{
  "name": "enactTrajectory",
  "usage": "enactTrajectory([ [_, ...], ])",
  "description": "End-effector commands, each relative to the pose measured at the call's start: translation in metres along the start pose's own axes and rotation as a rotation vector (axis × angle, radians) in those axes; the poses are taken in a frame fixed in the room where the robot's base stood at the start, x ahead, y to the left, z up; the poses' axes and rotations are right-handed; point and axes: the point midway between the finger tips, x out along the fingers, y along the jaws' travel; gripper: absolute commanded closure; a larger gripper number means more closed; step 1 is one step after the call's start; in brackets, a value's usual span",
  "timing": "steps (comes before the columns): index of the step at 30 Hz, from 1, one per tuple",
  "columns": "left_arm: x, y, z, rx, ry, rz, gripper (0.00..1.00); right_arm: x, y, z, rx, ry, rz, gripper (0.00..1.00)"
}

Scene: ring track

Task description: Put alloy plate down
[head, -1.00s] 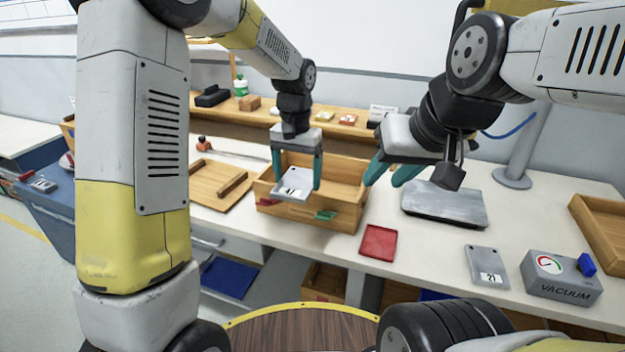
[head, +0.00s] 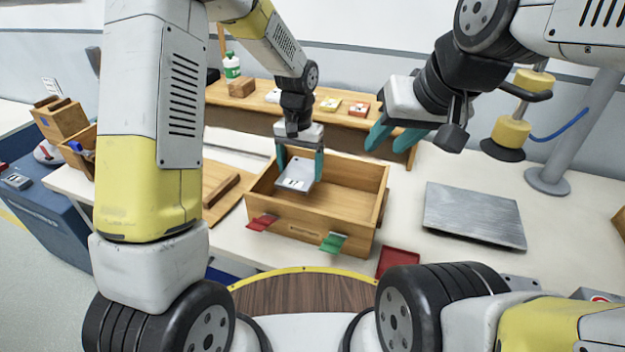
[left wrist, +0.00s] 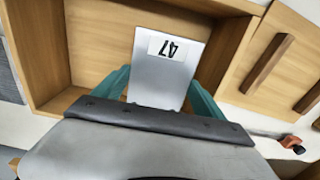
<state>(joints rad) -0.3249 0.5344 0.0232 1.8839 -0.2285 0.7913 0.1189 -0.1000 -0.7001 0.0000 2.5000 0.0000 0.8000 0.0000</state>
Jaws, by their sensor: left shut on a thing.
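The alloy plate (head: 297,174), a small silver-grey plate with a white label, is held between the fingers of my left gripper (head: 300,165). In the left wrist view the alloy plate (left wrist: 164,75) reads 47 and sits between the teal fingers. It is over the left part of the open wooden box (head: 310,232); whether it touches the box floor I cannot tell. My right gripper (head: 393,138) is empty, with its teal fingers apart, in the air right of the box.
A red tab (head: 262,222) and a green tab (head: 333,242) stick out from the box front. A red tray (head: 398,262) and a flat grey metal slab (head: 474,214) lie to the right. A wooden board (head: 220,187) lies left. A shelf (head: 235,97) stands behind.

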Motion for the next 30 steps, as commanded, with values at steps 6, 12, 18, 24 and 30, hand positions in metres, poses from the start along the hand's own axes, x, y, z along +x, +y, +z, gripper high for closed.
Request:
enactTrajectory([
  [6, 0.041, 0.000, 0.001, 0.000, -0.004, -0.001, 0.87, 0.000, 0.000, 0.000, 0.000, 0.000, 0.000, 0.64],
  [12, 0.057, 0.000, 0.000, -0.001, 0.000, 0.000, 0.87, 0.000, 0.000, 0.000, 0.000, 0.000, 0.000, 0.64],
  [18, 0.081, 0.000, 0.001, 0.000, -0.003, 0.000, 0.87, 0.000, 0.000, 0.000, 0.000, 0.000, 0.000, 0.64],
  [24, 0.092, 0.000, 0.000, 0.000, 0.001, 0.000, 0.87, 0.000, 0.000, 0.000, 0.000, 0.000, 0.000, 0.64],
  [30, 0.093, 0.000, 0.000, 0.000, 0.001, 0.000, 0.87, 0.000, 0.000, 0.000, 0.000, 0.000, 0.000, 0.64],
])
